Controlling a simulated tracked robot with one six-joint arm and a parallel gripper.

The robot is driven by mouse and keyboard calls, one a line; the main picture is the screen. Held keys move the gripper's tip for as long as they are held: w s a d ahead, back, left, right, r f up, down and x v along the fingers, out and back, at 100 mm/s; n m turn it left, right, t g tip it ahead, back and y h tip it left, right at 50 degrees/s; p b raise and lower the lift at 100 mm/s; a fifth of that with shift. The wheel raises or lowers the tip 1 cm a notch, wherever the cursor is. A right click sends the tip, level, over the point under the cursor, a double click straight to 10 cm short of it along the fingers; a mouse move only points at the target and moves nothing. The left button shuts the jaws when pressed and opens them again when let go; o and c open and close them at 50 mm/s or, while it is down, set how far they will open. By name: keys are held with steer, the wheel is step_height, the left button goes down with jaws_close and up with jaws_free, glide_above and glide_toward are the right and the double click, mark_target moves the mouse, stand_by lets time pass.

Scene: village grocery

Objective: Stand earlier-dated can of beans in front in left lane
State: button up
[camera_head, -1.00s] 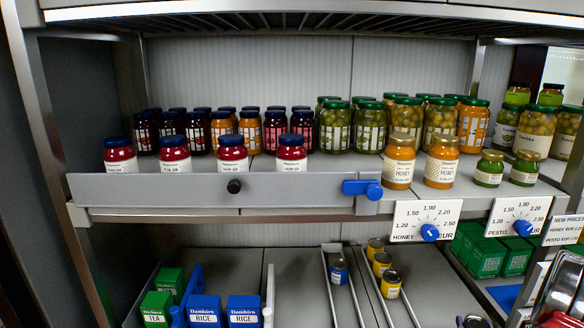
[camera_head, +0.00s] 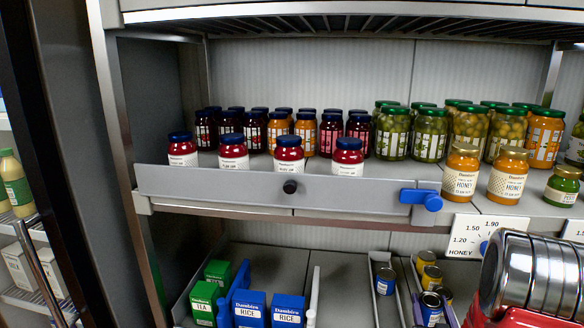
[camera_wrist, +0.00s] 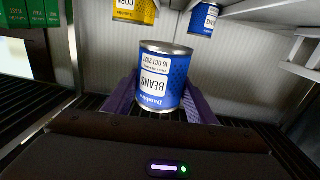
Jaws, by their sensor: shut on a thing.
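My gripper (camera_wrist: 155,105) is shut on a blue can of beans (camera_wrist: 164,78). In the wrist view its label is upside down and its date seems to read 16 OCT 2027. In the head view the held can (camera_head: 431,308) is upright at the bottom, between purple fingers, before the yellow cans. Another blue can (camera_head: 385,281) stands in the left lane; its date is too small to read. It seems to show at the wrist view's top right (camera_wrist: 203,18). The right lane holds yellow cans (camera_head: 427,259); one labelled corn (camera_wrist: 134,10) shows in the wrist view.
Narrow dividers (camera_head: 371,290) edge the can lanes. Blue rice boxes (camera_head: 249,308) and green tea boxes (camera_head: 203,303) stand left on the lower shelf.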

steer(key=w+a+r+n+y, duration=0.1)
steer(key=w+a+r+y, duration=0.1)
steer(key=a, duration=1.1)
steer(key=w+a+r+n+y, duration=0.2)
steer(key=a+y, duration=0.1)
steer(key=a, duration=1)
steer(key=shift+w+r+t, duration=0.3)
steer(key=shift+w+r, duration=0.05)
steer(key=shift+w, duration=0.05)
steer(key=shift+a, duration=0.1)
